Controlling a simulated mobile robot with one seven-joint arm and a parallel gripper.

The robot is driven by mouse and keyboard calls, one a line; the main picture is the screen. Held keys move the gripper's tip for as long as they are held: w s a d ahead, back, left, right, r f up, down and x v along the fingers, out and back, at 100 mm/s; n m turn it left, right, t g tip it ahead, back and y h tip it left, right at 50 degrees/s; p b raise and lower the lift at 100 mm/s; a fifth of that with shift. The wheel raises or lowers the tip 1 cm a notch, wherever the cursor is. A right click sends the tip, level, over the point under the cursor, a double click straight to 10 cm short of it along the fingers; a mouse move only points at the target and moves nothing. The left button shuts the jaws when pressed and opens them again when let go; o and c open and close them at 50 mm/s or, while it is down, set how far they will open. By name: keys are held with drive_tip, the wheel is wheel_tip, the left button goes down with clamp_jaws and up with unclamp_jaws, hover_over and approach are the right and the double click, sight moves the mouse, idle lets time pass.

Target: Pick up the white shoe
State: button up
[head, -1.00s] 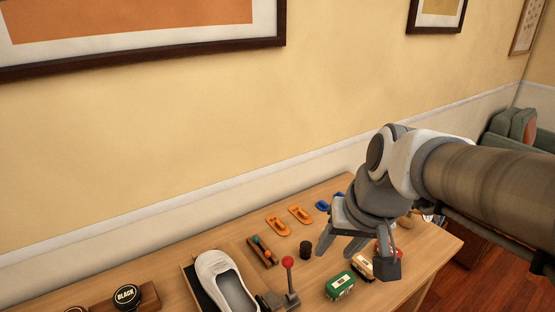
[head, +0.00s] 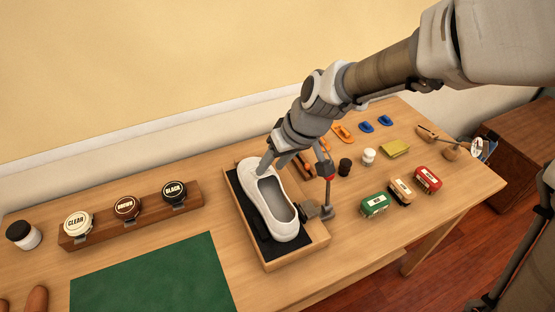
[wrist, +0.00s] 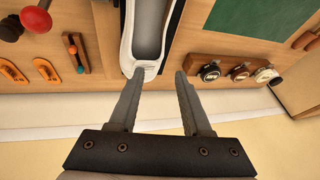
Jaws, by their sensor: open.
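The white shoe (head: 249,175) lies in a shallow wooden tray (head: 283,261) with a dark lining, its opening facing up. In the wrist view the shoe (wrist: 127,42) shows at top centre, partly cut off by the frame. My gripper (head: 274,162) is open over the shoe's far end. In the wrist view the fingers of my gripper (wrist: 160,75) are spread, with the left tip overlapping the shoe's end and the right tip just to its right. Nothing is held. I cannot tell whether the fingers touch the shoe.
A red-knobbed lever (head: 330,178) stands close to the shoe's right side. A rack of labelled tins (head: 126,208) and a green mat (head: 152,277) lie to the left. Several brushes (head: 375,205) and small items are on the right. The wall runs behind the table.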

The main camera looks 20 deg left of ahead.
sight(257, 183)
drive_tip(key=b+x, duration=0.2)
drive_tip(key=x, duration=1)
drive_tip(key=shift+a+f, duration=0.15)
drive_tip(key=shift+a, duration=0.1)
clamp_jaws()
drive_tip(key=shift+w, duration=0.1)
idle(0.9)
